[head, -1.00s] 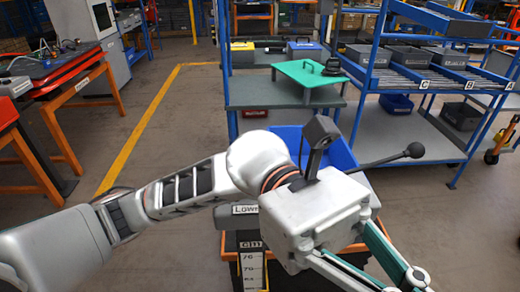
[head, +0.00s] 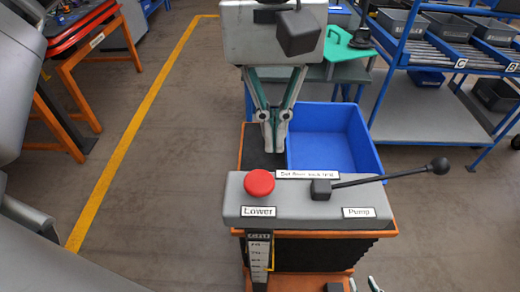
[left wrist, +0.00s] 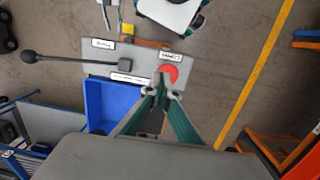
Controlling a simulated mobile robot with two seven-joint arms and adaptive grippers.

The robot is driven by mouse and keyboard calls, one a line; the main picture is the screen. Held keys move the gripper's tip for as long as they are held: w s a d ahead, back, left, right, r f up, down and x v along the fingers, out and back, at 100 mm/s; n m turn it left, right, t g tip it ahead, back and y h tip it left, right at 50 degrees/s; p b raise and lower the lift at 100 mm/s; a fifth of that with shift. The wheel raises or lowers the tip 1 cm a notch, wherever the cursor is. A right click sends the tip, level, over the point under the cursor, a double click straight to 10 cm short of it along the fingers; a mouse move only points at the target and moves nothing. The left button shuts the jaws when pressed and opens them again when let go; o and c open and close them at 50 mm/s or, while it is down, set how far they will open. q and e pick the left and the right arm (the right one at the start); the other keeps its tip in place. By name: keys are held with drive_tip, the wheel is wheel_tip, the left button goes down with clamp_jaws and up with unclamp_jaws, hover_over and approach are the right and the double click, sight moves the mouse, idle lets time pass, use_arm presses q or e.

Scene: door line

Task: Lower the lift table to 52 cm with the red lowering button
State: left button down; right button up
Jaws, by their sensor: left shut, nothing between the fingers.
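The red lowering button (head: 259,183) sits on the left of the grey control panel (head: 300,212), above a label reading "Lower". The button also shows in the left wrist view (left wrist: 168,73). My left gripper (head: 273,146) is shut and empty, pointing down just beyond the panel, behind and slightly right of the button, apart from it in the picture. The lift table (head: 250,143) has an orange edge, with black bellows below the panel. A height scale (head: 258,262) hangs on its front; its numbers are too small to read. My right gripper (head: 363,286) shows only open fingertips at the bottom edge.
A black pump lever (head: 390,178) with a ball end sticks out right from the panel. A blue bin (head: 335,140) stands on the table. A blue rack (head: 425,105) with grey boxes stands behind right.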

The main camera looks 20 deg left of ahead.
sight(260, 180)
use_arm(q)
drive_tip(key=shift+t+y, duration=0.5)
drive_tip(key=w+a+r, duration=0.2)
drive_tip(key=shift+w+a+r, duration=0.1)
drive_tip(key=shift+a+r, duration=0.1)
drive_tip(key=shift+a, duration=0.1)
use_arm(e)
drive_tip(key=shift+w+f, duration=0.1)
drive_tip(key=shift+w, duration=0.2)
use_arm(q)
drive_tip(key=shift+f, duration=0.1)
wheel_tip(260, 180, down, 14)
drive_tip(key=shift+r+b, duration=0.1)
drive_tip(key=shift+b, duration=0.2)
use_arm(e)
drive_tip(key=shift+s+f, duration=0.1)
drive_tip(key=shift+f, duration=0.4)
